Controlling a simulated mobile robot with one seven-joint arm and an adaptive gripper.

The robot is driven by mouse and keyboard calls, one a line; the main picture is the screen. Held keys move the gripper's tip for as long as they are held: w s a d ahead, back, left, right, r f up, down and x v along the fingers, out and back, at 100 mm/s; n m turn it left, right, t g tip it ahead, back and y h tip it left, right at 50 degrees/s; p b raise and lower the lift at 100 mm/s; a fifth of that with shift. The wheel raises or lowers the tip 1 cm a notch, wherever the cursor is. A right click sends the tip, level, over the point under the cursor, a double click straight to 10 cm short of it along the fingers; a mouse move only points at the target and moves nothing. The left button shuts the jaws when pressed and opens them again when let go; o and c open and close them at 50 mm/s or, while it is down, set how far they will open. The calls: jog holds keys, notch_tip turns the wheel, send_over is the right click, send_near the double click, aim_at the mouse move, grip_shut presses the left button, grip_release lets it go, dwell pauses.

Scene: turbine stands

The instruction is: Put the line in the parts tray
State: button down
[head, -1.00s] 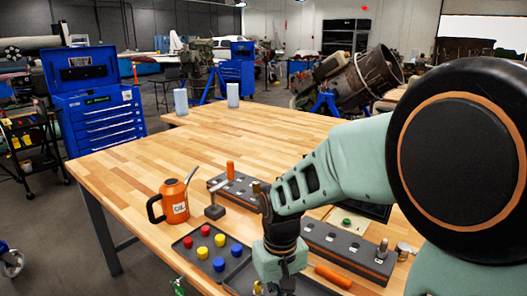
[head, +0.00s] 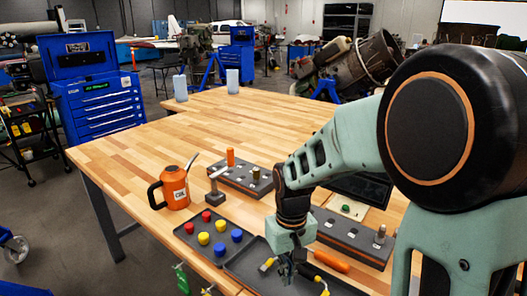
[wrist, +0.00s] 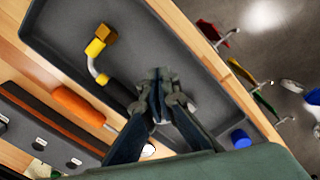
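The line is a dark hose with a bent metal end, a yellow band and a brass nut (wrist: 105,33). In the head view its yellow fitting (head: 267,265) shows left of my gripper (head: 289,272), and another yellow end shows at the right. In the wrist view my gripper (wrist: 163,98) is shut on the dark middle of the line, which is partly hidden by the fingers. The line is over the dark, shallow parts tray (head: 236,268), which also fills much of the wrist view (wrist: 62,40). I cannot tell whether the line touches the tray floor.
A tray of red, yellow and blue caps (head: 221,243) adjoins at the left. An orange oil can (head: 173,188) and a grey holder (head: 240,181) stand behind. An orange-handled screwdriver (head: 331,262) lies beside another grey rack (head: 352,241). The table's far middle is clear.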

jog(key=shift+w+d+p, duration=0.3)
jog(key=shift+w+d, duration=0.8)
jog(key=shift+w, duration=0.25)
dwell(0.4)
notch_tip(320, 180, up, 8)
jog(key=p, duration=0.6)
dwell(0.4)
